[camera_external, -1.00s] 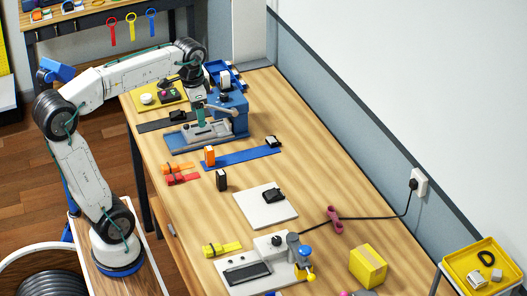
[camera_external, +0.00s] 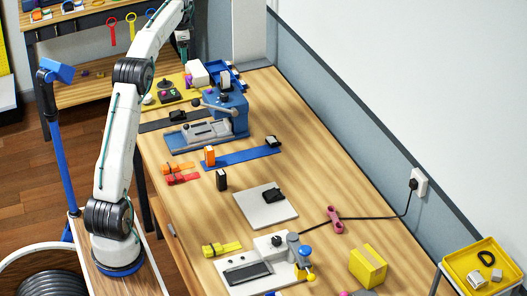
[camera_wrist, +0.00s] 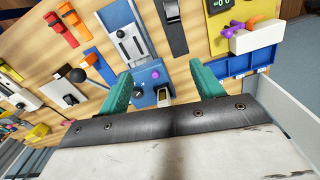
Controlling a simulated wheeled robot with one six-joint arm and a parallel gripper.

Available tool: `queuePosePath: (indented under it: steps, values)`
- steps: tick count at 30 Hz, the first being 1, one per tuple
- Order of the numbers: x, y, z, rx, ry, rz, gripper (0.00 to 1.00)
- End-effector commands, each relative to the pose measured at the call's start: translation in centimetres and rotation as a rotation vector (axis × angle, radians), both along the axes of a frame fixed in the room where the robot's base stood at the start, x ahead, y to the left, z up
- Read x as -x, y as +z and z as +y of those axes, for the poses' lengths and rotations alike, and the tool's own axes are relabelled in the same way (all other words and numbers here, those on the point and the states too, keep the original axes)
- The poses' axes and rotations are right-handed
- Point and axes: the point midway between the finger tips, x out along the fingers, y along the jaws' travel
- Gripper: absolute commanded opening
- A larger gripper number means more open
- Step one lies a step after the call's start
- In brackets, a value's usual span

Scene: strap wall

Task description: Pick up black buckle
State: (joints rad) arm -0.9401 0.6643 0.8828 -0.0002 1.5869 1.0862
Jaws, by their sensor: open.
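A black buckle (camera_external: 273,195) lies on a white square plate (camera_external: 249,210) near the middle of the bench. Another black buckle (camera_external: 178,115) sits on a dark strap (camera_external: 155,126) behind the vise; this strap also shows in the wrist view (camera_wrist: 175,38). I cannot tell which buckle is meant. My gripper (camera_external: 182,38) is raised at the bench's far end, well away from both. In the wrist view, my gripper (camera_wrist: 160,90) has its teal fingers spread apart, with nothing held between them.
A blue vise (camera_external: 232,116) with a lever stands at the far part of the bench. A blue strap (camera_external: 240,157), orange and red clips, and an upright black block (camera_external: 221,180) lie nearer. A yellow box (camera_external: 368,266) and a cable are at the right.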

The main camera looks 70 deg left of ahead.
Motion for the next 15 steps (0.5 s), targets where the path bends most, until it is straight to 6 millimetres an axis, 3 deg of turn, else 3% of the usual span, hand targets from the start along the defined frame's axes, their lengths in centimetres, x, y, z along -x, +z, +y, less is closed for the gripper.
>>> queuePosePath:
  steps: [3,10,15]
  values:
    - [1.1,-1.3,2.4,0.003,-0.002,0.002,0.66]
    - [3.0,-3.3,5.9,0.007,-0.009,0.005,0.66]
    - [2.8,-6.3,5.5,0.009,-0.012,0.006,0.66]
